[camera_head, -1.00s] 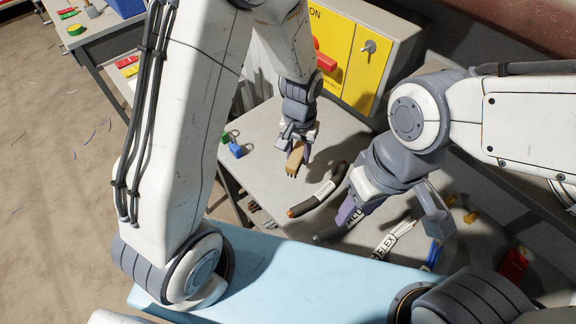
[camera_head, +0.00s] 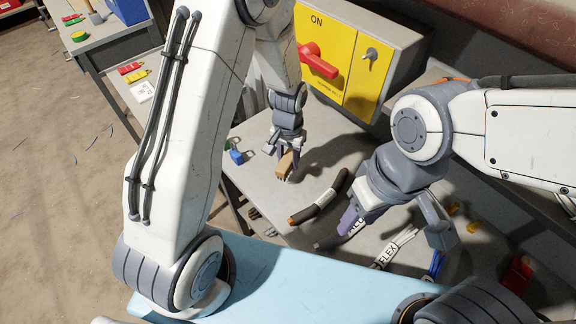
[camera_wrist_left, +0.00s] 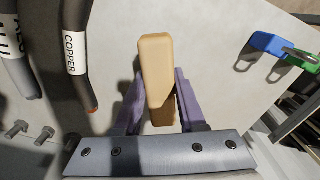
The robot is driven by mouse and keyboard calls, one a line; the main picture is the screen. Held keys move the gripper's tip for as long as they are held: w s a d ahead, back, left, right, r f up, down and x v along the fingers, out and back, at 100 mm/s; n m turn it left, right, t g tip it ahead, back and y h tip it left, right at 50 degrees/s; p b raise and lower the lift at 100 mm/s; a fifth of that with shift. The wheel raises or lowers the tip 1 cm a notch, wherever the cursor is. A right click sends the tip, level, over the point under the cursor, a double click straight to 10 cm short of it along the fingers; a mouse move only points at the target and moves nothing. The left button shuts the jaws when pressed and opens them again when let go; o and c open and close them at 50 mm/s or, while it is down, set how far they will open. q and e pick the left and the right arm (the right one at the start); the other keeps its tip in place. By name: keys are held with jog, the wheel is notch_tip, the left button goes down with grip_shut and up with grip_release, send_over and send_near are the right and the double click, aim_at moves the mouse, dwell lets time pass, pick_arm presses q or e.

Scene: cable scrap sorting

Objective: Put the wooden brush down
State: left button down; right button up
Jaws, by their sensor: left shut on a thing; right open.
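The wooden brush (camera_head: 286,166) is a small tan block with dark bristle ends, over the grey table (camera_head: 262,195). My left gripper (camera_head: 287,155) is shut on it and points down. In the left wrist view the brush (camera_wrist_left: 156,70) stands between the two purple fingers (camera_wrist_left: 156,110). Whether the brush touches the table cannot be told. My right gripper (camera_head: 385,232) is open, low over the table's right part near the cables. What lies between its fingers is partly hidden.
A black cable piece labelled COPPER (camera_wrist_left: 75,50) lies right of the brush in the head view (camera_head: 318,200). A FLEX-labelled cable (camera_head: 392,250) lies further right. Blue and green padlocks (camera_head: 236,156) sit at the table's left edge. A yellow switch box (camera_head: 335,60) stands behind.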

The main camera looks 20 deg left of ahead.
aim_at(288, 157)
pick_arm(q)
jog(key=shift+f+p, duration=0.35)
jog(key=shift+f, duration=1.65)
jog(key=shift+f, duration=0.1)
jog(key=shift+c, duration=2.4)
grip_release()
notch_tip(288, 157, up, 12)
jog(key=shift+f+b, duration=0.1)
jog(key=shift+b, duration=0.6)
jog(key=s+d+r+m, duration=0.2)
jog(key=s+d+r, duration=0.2)
jog(key=s, duration=0.7)
jog(key=s+d+r+m+h, duration=0.1)
jog(key=s+d+r+m, duration=0.2)
jog(key=s+r, duration=0.4)
jog(key=s+d, duration=0.1)
jog(key=s, duration=0.3)
